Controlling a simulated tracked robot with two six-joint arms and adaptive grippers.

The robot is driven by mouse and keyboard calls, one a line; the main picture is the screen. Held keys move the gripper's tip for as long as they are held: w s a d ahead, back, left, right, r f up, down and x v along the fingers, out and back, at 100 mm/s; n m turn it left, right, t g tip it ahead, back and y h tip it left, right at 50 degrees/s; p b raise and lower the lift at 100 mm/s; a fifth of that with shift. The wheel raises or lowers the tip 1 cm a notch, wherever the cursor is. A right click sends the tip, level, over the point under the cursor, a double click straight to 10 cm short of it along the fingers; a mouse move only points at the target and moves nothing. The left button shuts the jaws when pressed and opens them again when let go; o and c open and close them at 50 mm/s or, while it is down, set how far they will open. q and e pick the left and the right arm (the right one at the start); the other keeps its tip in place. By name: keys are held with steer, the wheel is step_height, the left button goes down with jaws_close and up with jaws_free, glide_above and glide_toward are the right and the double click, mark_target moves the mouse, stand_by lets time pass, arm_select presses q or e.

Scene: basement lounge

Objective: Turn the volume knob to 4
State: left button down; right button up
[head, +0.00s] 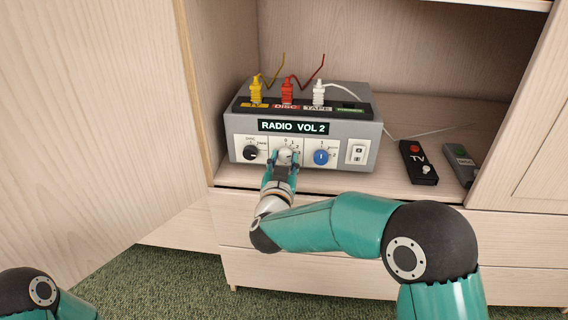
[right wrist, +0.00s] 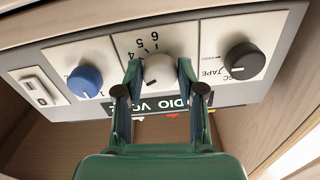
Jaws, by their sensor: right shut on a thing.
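The grey radio unit (head: 300,109) stands on the cabinet shelf, and its display reads "RADIO VOL 2". The volume knob (head: 285,155) is the light middle knob on the white front panel, partly hidden by my fingers. It also shows in the right wrist view (right wrist: 162,70), with printed numbers beside it, 4, 5 and 6 being readable. My right gripper (head: 284,163) is shut on the volume knob, with one green finger on each side in the right wrist view (right wrist: 159,78). My left gripper is out of the head view; only part of my left arm shows at bottom left.
A black selector knob (head: 251,153) is left of the volume knob and a blue knob (head: 321,157) right of it. A white rocker switch (head: 358,152) is further right. Yellow, red and white plugs stand on top. A TV remote (head: 417,162) lies right.

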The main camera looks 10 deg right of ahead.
steer(key=shift+f+m+b, duration=0.15)
steer(key=shift+m+b, duration=0.45)
steer(key=shift+m, duration=1.5)
steer(key=m, duration=0.3)
steer(key=shift+a+b, duration=0.1)
steer(key=shift+b, duration=0.25)
steer(key=shift+m, duration=1.5)
steer(key=o, duration=1.1)
steer(key=shift+s, duration=0.1)
